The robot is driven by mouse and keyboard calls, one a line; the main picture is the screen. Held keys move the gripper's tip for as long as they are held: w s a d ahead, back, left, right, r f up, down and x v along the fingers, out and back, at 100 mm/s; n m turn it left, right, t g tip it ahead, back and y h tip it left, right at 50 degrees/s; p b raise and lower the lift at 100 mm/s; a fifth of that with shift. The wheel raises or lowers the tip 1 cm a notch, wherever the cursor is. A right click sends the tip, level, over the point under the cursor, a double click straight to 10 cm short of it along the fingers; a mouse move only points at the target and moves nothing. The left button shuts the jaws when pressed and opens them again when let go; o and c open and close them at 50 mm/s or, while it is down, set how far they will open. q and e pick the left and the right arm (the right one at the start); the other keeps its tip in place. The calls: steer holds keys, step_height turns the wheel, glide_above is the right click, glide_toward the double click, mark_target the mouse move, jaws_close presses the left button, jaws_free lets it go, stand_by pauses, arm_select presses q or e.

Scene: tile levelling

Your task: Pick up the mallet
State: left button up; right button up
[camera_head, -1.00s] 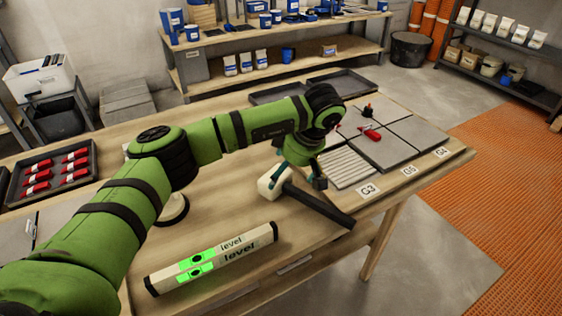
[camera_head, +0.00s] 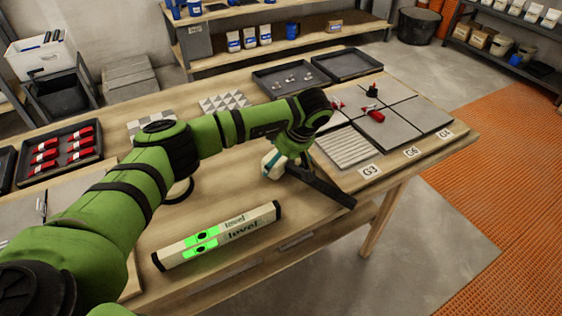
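The mallet has a pale head (camera_head: 271,164) and a dark handle (camera_head: 332,193). It lies on the workbench (camera_head: 237,186) right of the middle, its handle pointing toward the front right edge. My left gripper (camera_head: 291,168) comes down over the mallet where the handle meets the head. My wrist and gripper hide part of the mallet there, and the fingertips do not show clearly. I cannot tell whether the fingers are closed on the handle. My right gripper is out of view.
A spirit level (camera_head: 218,237) with green windows lies in front of the mallet. Grey tiles with red clips (camera_head: 373,115) and a ribbed tile (camera_head: 349,146) lie to the right. A tray of red pieces (camera_head: 62,151) is at left; dark trays (camera_head: 347,65) stand behind.

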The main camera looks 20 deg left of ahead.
arm_select(q)
steer(key=shift+r, duration=0.1)
steer(key=c, duration=1.3)
steer(key=shift+s, duration=0.1)
steer(key=shift+c, duration=1.1)
steer(key=shift+r, duration=0.1)
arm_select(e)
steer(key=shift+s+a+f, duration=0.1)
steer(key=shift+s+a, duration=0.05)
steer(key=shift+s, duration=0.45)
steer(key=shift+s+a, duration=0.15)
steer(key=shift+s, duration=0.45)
